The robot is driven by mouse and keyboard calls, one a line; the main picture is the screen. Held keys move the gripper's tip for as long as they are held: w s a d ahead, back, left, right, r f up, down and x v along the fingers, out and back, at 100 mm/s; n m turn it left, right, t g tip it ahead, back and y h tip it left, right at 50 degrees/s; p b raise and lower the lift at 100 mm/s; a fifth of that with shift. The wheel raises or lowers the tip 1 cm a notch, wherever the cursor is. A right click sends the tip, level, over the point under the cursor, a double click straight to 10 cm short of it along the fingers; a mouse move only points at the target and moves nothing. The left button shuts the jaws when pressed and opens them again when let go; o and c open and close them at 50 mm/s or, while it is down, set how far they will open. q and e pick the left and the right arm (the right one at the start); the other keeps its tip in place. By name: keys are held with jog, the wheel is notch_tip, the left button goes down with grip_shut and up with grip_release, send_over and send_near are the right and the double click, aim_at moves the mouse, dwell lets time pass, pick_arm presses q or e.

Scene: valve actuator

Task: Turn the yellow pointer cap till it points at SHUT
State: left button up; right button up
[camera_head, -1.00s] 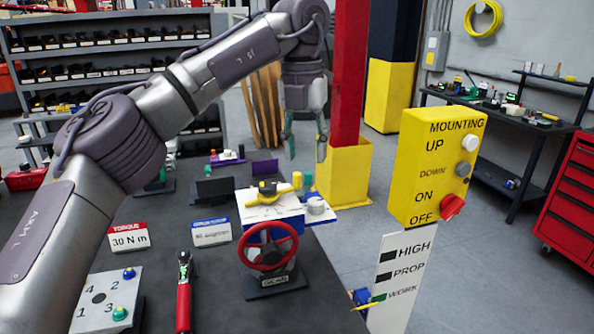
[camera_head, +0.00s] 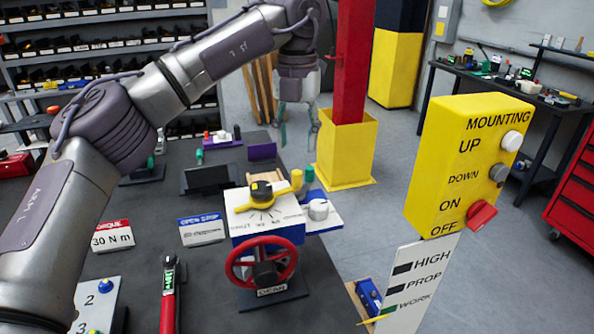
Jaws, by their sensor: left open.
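The yellow pointer cap (camera_head: 261,193) sits on top of the valve actuator box (camera_head: 267,232), which has a white top plate and blue sides. Black lettering and marks lie on the plate around the cap, too small to read surely. The cap's long yellow bar lies across the plate, roughly left to right. My left gripper (camera_head: 298,133) hangs open and empty, pointing down, above and behind the actuator and a little to its right. It is apart from the cap. My right gripper does not show.
A red handwheel (camera_head: 261,262) stands in front of the actuator. Yellow and green cylinders (camera_head: 302,180) and a white knob (camera_head: 318,209) are at its right. A red post (camera_head: 350,62) with yellow base and a yellow control box (camera_head: 468,165) stand further right.

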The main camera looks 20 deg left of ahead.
aim_at(297, 172)
pick_arm(q)
jog(key=f, duration=0.2)
jog(key=f+p, duration=0.1)
jog(key=f, duration=0.3)
jog(key=shift+w+a+f, duration=0.15)
jog(key=shift+w+f, duration=0.15)
jog(key=shift+f, duration=0.45)
jog(key=shift+s+f+p, duration=0.1)
jog(key=shift+f+p, duration=0.15)
jog(key=shift+p, duration=0.05)
jog(key=shift+f, duration=0.2)
grip_shut()
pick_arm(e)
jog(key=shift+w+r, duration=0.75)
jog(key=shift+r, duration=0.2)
